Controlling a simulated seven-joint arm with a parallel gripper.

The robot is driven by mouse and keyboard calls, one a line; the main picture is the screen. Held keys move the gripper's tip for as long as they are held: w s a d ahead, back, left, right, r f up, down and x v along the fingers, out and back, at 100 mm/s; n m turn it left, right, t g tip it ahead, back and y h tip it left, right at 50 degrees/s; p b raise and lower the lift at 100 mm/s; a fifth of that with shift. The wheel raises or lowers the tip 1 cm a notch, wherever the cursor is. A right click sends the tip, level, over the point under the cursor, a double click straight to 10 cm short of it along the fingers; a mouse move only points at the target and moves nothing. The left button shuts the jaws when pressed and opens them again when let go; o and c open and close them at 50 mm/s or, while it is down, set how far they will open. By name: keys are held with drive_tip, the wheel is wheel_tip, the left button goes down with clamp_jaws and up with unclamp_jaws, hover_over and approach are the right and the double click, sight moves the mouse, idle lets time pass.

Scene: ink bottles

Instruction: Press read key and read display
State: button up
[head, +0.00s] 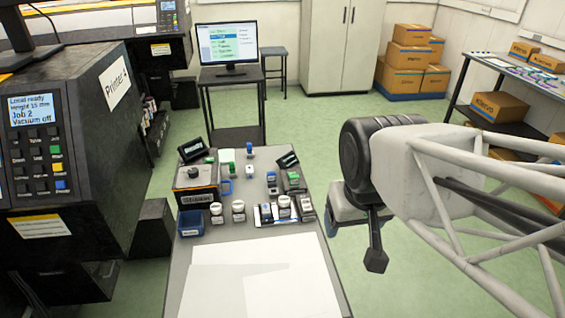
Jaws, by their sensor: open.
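My gripper (355,242) hangs open and empty to the right of the grey table, over the green floor. One dark finger shows clearly; the other is partly hidden. A black and orange instrument (196,197) with a round knob stands at the table's left, with a dark tilted panel (193,149) behind it. A smaller grey and green device (293,181) stands at the right, with another dark tilted panel (287,160) behind it. Their readouts are illegible and I cannot make out which key is the read key. My gripper touches none of these.
White-capped bottles (238,208) and a blue bin (191,223) stand mid-table; white sheets (265,280) cover the front. A black printer (70,150) at left has a lit display (31,110) reading "Job 2" and "Vacuum off", above a keypad (37,163). Open floor lies right.

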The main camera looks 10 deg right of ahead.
drive_tip(key=shift+c, duration=0.4)
clamp_jaws()
idle(1.6)
